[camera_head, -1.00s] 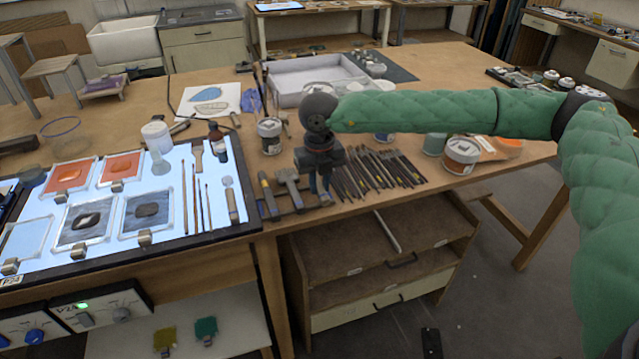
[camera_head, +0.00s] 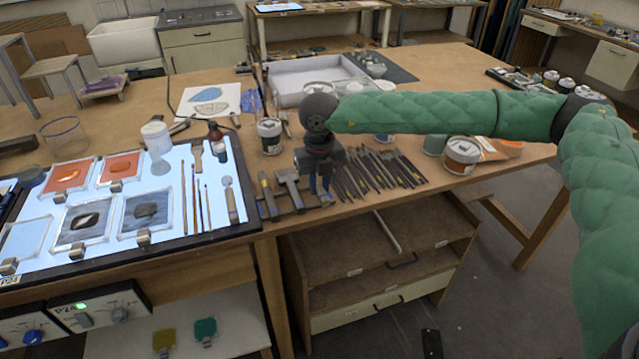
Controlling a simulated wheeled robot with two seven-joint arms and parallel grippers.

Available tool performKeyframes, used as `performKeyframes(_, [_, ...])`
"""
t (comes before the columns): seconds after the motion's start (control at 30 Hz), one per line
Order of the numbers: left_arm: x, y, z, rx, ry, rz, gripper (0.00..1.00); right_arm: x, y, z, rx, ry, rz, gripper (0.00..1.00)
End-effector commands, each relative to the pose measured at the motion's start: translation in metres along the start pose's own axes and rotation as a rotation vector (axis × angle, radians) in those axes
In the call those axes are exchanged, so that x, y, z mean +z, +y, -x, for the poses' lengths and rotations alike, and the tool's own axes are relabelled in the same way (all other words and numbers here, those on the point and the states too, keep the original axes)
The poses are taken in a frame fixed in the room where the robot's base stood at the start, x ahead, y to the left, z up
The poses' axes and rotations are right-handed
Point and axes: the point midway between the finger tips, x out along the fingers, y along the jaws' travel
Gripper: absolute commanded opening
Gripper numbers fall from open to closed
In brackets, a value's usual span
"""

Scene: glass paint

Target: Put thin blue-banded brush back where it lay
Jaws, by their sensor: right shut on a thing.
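My right gripper (camera_head: 322,189) points down at the left end of a row of dark, thin brushes (camera_head: 380,171) lying on the wooden table. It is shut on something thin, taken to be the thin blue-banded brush. The gripper body hides most of it, and its band cannot be made out. I cannot tell whether the held brush touches the table. My left gripper is out of view.
Wide tools (camera_head: 268,196) lie just left of the gripper. Further left is a lit panel (camera_head: 160,232) with glass tiles and thin brushes. A jar (camera_head: 269,136) and a paint tin (camera_head: 461,155) stand nearby. An open shelf (camera_head: 340,250) lies below the table edge.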

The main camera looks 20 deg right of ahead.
Motion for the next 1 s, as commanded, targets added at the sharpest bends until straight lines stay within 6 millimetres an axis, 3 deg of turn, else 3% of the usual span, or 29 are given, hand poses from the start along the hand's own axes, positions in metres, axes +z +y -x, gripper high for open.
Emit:
performKeyframes(0.87, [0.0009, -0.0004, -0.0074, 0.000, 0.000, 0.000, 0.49, -0.0001, 0.0000, -0.0047, 0.000, 0.000, 0.000, 0.00])
performKeyframes(0.9, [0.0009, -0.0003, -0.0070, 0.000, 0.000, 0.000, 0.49, -0.0001, 0.0000, -0.0043, 0.000, 0.000, 0.000, 0.23])
performKeyframes(1.0, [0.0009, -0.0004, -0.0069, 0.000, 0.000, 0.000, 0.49, -0.0001, -0.0001, -0.0042, 0.000, 0.000, 0.000, 0.43])
